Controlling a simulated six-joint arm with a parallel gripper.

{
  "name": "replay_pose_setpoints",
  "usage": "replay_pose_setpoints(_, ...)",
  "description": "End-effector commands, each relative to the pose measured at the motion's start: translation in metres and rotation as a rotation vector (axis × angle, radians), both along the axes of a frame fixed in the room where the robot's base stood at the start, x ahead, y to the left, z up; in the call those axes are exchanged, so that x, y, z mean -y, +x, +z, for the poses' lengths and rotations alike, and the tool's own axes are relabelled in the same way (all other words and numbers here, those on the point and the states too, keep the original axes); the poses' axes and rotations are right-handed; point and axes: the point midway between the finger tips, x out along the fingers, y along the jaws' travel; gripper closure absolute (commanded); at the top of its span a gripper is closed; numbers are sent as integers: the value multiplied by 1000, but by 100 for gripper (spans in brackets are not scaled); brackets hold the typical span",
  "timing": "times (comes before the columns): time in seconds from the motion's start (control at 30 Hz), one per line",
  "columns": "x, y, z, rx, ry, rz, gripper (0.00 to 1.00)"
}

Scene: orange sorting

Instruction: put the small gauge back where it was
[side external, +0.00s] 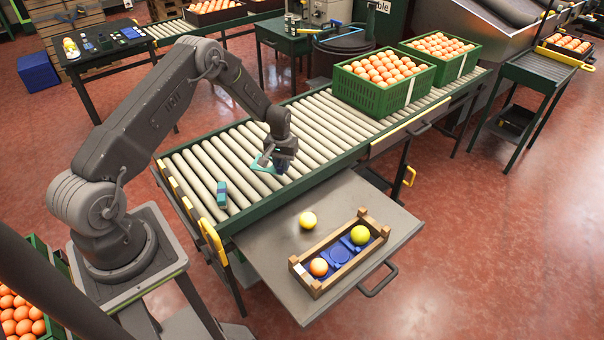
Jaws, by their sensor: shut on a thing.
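My gripper (275,163) is low over the roller conveyor, left of its middle, and is shut on a thin teal gauge (263,161). The gauge looks like a flat, angular frame or plate, partly hidden by the fingers. I cannot tell whether it touches the rollers. A small teal and dark blue block (222,194) lies on the rollers to the left, nearer the conveyor's front end, apart from my gripper.
Green crates (369,99) of oranges stand farther along the conveyor. Rollers beside my gripper are clear.

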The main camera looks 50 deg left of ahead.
Motion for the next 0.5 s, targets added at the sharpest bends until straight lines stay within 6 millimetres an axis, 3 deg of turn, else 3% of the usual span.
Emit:
replay_pose_setpoints(0.1,-12,-6,2,0,0,-52,100)
replay_pose_setpoints(0.27,-15,-8,-2,-1,-1,-78,100)
replay_pose_setpoints(0.5,-15,-8,-22,-2,-1,-77,100)
